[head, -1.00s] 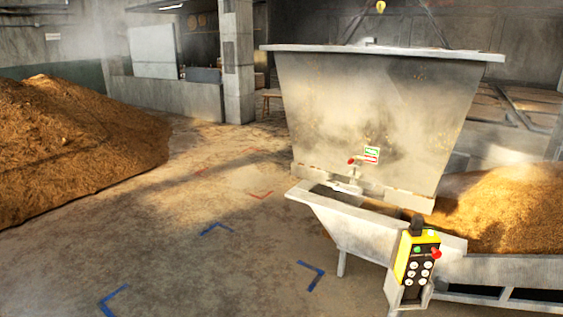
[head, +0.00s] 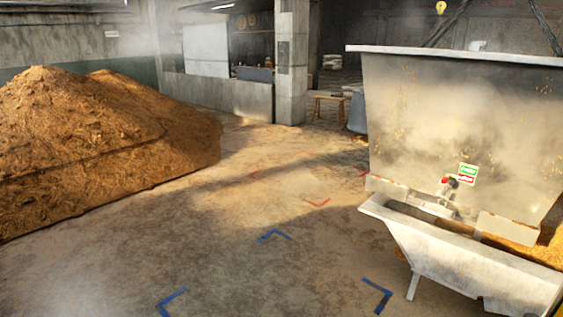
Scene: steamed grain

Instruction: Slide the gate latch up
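A large grey metal hopper (head: 430,120) hangs at the right, over a pale metal trough (head: 465,262). Low on the hopper's front is the gate latch (head: 447,190), a small metal handle with a red knob. A green and red label (head: 467,174) sits just right of the knob. The latch is small in the picture, and its exact position along its travel cannot be told. Neither of my grippers shows in the head view.
A big heap of brown grain (head: 90,140) fills the left. Open concrete floor with blue corner marks (head: 275,235) and red marks (head: 317,202) lies between heap and trough. A concrete pillar (head: 291,60) and a small wooden bench (head: 328,104) stand behind.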

